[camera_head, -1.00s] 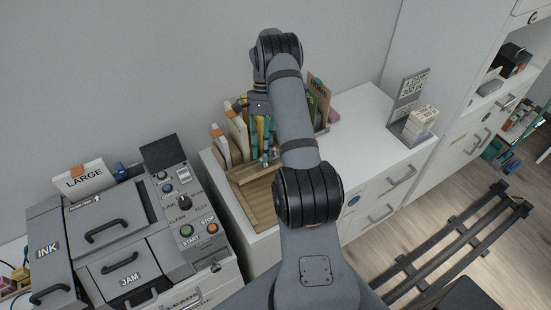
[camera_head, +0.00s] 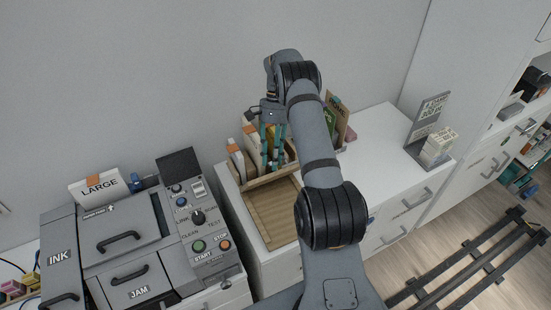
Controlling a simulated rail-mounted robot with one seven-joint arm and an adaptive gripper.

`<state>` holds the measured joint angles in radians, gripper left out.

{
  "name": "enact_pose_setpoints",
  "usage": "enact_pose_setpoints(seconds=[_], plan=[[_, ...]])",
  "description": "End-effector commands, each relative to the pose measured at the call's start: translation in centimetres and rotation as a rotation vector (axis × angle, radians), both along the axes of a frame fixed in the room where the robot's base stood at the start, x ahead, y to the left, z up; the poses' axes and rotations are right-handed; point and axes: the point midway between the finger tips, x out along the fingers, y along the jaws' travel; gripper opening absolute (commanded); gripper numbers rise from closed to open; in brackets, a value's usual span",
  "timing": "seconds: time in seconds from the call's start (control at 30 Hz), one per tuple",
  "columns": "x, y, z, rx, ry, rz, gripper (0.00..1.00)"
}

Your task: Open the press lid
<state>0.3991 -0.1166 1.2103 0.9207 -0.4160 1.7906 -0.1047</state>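The grey press (camera_head: 176,262) stands at the lower left, with INK and JAM labels on it. Its large flat lid (camera_head: 148,228) lies shut, with a dark bar handle (camera_head: 118,240) on top. The small label by the lid is too small to read. My gripper (camera_head: 274,165) is to the right of the press, over the wooden organiser, pointing down. Its two teal fingers look apart, with nothing clearly between them. My forearm hides part of the organiser behind it.
A control panel with START and STOP buttons (camera_head: 199,245) forms the press's right side. A box marked LARGE (camera_head: 100,188) stands behind it. The wooden organiser (camera_head: 268,212) holds upright files. White cabinet top (camera_head: 375,145) is clear at right, beside a sign stand (camera_head: 428,125).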

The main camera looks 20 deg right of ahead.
Motion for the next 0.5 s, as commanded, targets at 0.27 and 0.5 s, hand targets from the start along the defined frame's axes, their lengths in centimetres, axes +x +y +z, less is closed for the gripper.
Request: enact_pose_setpoints(seconds=[0.27,0.5], plan=[[0.05,0.62,-0.44,0.005,0.002,0.009,0.43],[-0.01,0.36,-0.25,0.003,0.002,0.005,0.45]])
